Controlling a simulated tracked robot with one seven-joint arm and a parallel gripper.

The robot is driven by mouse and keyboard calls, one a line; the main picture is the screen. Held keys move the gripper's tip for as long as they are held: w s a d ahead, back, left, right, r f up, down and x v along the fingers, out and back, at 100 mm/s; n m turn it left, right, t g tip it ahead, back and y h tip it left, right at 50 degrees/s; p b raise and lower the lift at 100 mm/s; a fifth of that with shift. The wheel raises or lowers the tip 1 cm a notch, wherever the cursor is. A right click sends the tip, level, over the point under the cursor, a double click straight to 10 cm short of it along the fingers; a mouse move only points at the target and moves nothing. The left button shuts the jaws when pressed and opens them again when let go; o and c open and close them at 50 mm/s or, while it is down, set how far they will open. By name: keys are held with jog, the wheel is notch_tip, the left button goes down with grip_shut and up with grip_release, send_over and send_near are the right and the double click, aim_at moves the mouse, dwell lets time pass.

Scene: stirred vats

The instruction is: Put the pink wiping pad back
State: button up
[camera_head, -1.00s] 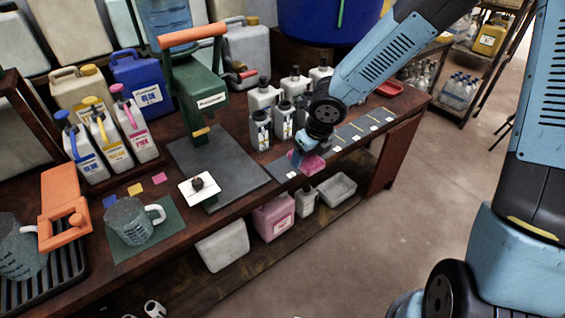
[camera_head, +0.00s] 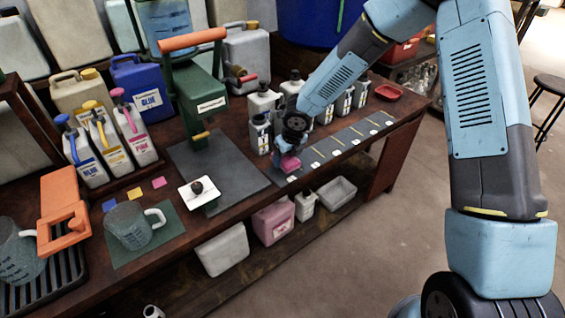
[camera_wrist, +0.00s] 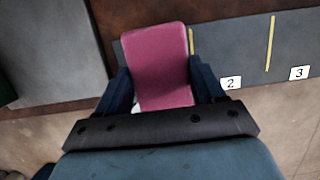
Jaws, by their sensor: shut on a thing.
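The pink wiping pad (camera_wrist: 160,62) is between the two dark fingers of my gripper (camera_wrist: 163,85) in the wrist view. My gripper is shut on it. In the head view my gripper (camera_head: 287,158) holds the pink pad (camera_head: 290,164) over the left end of a dark strip (camera_head: 320,152) with yellow dividing lines and white number labels. In the wrist view labels 2 and 3 show to the right of the pad, and the label of the leftmost bay is hidden. I cannot tell whether the pad touches the strip.
A dark grey plate (camera_head: 215,165) with a green press (camera_head: 200,100) lies left of the strip. Bottles (camera_head: 262,135) stand close behind my gripper. A red dish (camera_head: 389,92) sits at the strip's far end. A jug (camera_head: 132,222) stands on a green mat at the left.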

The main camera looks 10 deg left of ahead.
aim_at(287, 159)
jog(key=shift+f, duration=1.55)
jog(key=o, duration=0.9)
jog(key=shift+f, duration=0.1)
jog(key=shift+o, duration=0.2)
jog(key=v, duration=1.2)
